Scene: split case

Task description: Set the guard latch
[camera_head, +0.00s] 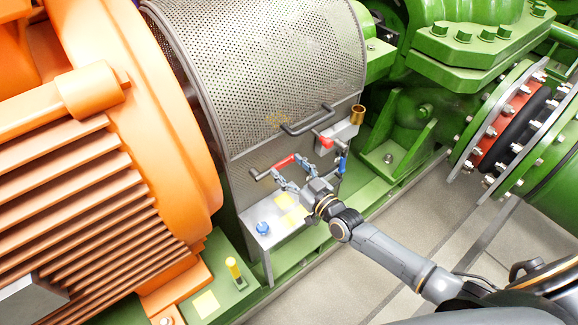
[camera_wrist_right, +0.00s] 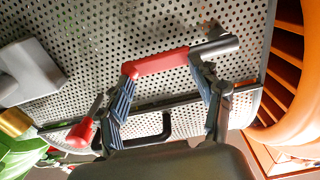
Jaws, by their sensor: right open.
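The perforated metal guard (camera_head: 260,70) covers the coupling beside the orange motor. On its lower front, a latch handle with a red grip (camera_head: 284,161) and a grey bar end lies nearly level. The red grip (camera_wrist_right: 160,62) also shows in the right wrist view, with the grey bar to its right. My right gripper (camera_head: 290,173) is at this handle, fingers spread. In the wrist view its blue-grey fingertips (camera_wrist_right: 163,76) are near the two ends of the red grip; I cannot tell whether they touch it. My left gripper is not in view.
A second red-tipped lever (camera_head: 326,142) sits to the right, near a brass cylinder (camera_head: 357,114) and a dark pull handle (camera_head: 308,122). A blue knob (camera_head: 263,228) is on the grey shelf below. The orange motor (camera_head: 130,130) stands close at left; floor (camera_head: 400,230) is open at right.

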